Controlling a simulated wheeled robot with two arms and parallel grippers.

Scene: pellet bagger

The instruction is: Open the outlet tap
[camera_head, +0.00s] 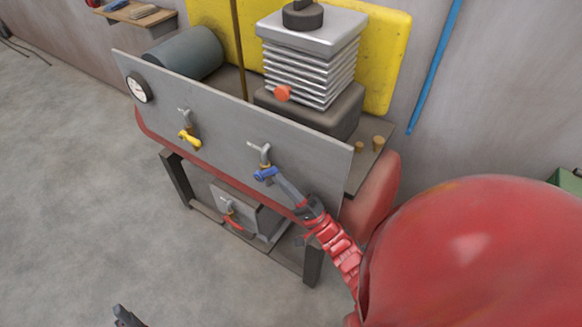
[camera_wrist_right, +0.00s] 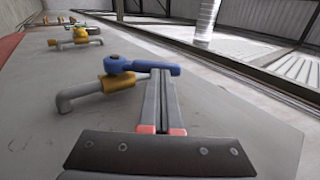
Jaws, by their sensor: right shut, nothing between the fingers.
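Three taps show in the head view: one with a yellow handle (camera_head: 190,140), one with a blue handle (camera_head: 264,174) on the grey panel (camera_head: 225,126), and a lower one with a red handle (camera_head: 234,222). I cannot tell from labels which is the outlet tap. My right gripper (camera_head: 277,179) is shut and empty, its fingertips at the blue handle. In the right wrist view the closed fingers (camera_wrist_right: 161,74) reach the free end of the blue handle (camera_wrist_right: 128,66); contact is unclear. A dark tip at the lower left, apparently my left gripper (camera_head: 125,317), is mostly out of frame.
A pressure gauge (camera_head: 138,88) is on the panel's left end. Behind the panel are a grey cylinder (camera_head: 185,54) and a ribbed metal stack (camera_head: 308,70) with a red knob (camera_head: 282,93). Bare floor (camera_head: 80,180) lies to the left.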

